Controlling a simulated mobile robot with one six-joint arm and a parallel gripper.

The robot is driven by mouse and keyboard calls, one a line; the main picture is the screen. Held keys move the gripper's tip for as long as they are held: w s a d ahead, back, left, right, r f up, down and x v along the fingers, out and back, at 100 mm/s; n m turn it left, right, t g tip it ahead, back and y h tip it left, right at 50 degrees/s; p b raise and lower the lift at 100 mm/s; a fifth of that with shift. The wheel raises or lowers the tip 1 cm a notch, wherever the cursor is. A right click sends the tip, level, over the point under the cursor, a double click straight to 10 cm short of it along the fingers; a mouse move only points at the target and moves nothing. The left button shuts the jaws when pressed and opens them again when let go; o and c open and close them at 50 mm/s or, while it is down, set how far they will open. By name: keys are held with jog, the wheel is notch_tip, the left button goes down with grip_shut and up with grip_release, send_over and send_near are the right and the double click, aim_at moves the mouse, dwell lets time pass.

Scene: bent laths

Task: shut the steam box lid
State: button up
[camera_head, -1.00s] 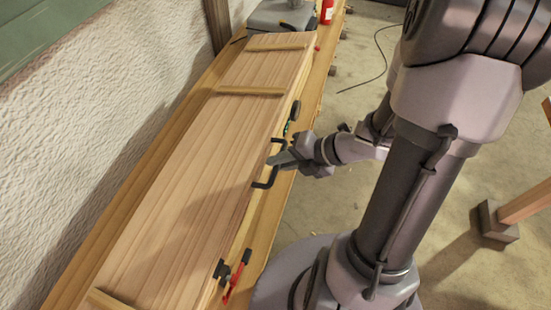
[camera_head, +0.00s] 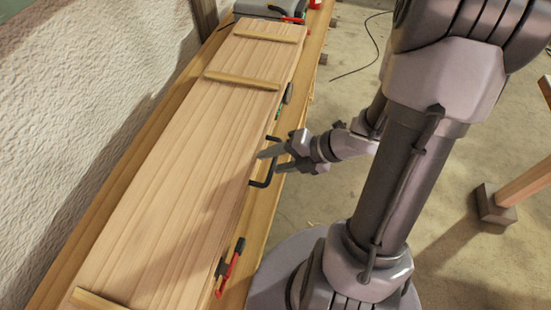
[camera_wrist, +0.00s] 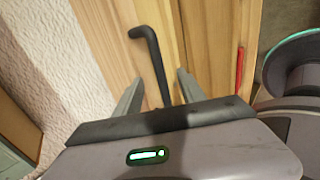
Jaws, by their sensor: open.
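The steam box lid (camera_head: 185,150) is a long pale wooden board with cross battens, lying on the box along the wall. It looks flat, and I see no clear gap under its near edge. A black bent handle (camera_head: 264,184) sits at its right edge; it also shows in the wrist view (camera_wrist: 150,55). My gripper (camera_head: 266,149) is open at the handle. In the wrist view my two fingers (camera_wrist: 159,78) stand apart on either side of the handle's black bar, without gripping it. The box body is mostly hidden under the lid.
A red-and-black clamp (camera_head: 231,268) is at the near right edge of the box, and a green one (camera_head: 287,94) farther along. A grey case (camera_head: 270,8) stands at the far end. A wooden post on a foot (camera_head: 495,205) stands at right. Open floor lies between.

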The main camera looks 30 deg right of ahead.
jog(key=p+v, duration=0.7)
jog(key=v, duration=0.2)
jog(key=s+d+r+p, duration=0.2)
jog(key=s+d+p, duration=0.5)
jog(key=s+d, duration=0.2)
jog(key=shift+s+d, duration=0.35)
jog(key=shift+d, duration=0.1)
